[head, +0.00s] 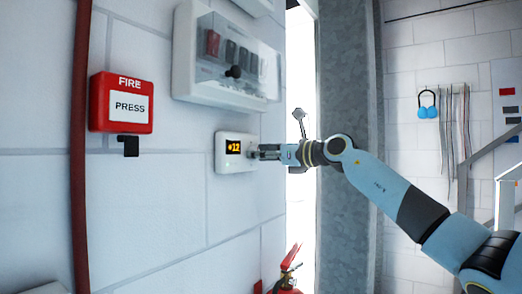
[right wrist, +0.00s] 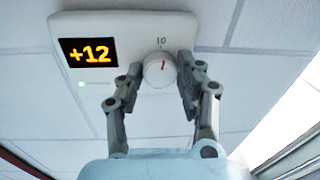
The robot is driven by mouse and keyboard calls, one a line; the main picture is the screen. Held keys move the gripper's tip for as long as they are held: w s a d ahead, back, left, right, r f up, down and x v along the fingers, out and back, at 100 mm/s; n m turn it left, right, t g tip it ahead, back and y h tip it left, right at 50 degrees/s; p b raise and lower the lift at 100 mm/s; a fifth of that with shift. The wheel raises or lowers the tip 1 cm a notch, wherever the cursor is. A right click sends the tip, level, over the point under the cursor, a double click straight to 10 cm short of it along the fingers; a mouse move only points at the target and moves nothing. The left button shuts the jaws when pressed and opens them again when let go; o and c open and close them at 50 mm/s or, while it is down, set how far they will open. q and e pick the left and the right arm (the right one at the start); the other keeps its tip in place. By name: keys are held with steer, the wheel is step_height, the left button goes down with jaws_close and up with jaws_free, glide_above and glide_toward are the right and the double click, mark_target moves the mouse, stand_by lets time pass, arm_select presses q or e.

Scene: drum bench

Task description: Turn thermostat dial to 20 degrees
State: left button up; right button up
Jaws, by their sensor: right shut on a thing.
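The white thermostat (head: 222,163) is mounted on the white block wall, and its orange display reads 12 in the head view. In the right wrist view the thermostat (right wrist: 115,30) fills the top, with "+12" on the display (right wrist: 89,52). Its round white dial (right wrist: 160,70) has a red pointer mark just below the number 10. My right gripper (right wrist: 160,80) has a finger on each side of the dial and is shut on it; in the head view the gripper (head: 256,153) reaches the thermostat's right side and hides the dial. My left gripper is not in view.
A red fire call box (head: 121,103) is on the wall to the left. A clear-covered switch box (head: 228,57) hangs just above the thermostat. A red fire extinguisher (head: 288,275) stands below. A grey column (head: 347,80) rises behind my right arm.

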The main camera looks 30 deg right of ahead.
steer(key=shift+d+m+g+y+p, duration=0.15)
steer(key=shift+m+g+y+p, duration=0.2)
steer(key=shift+m+p, duration=3.95)
steer(key=shift+d+m+g+y+p, duration=0.1)
steer(key=shift+m+g+y+p, duration=0.2)
steer(key=shift+m+p, duration=4)
steer(key=m+b, duration=0.3)
steer(key=o, duration=1.2)
steer(key=shift+c, duration=0.2)
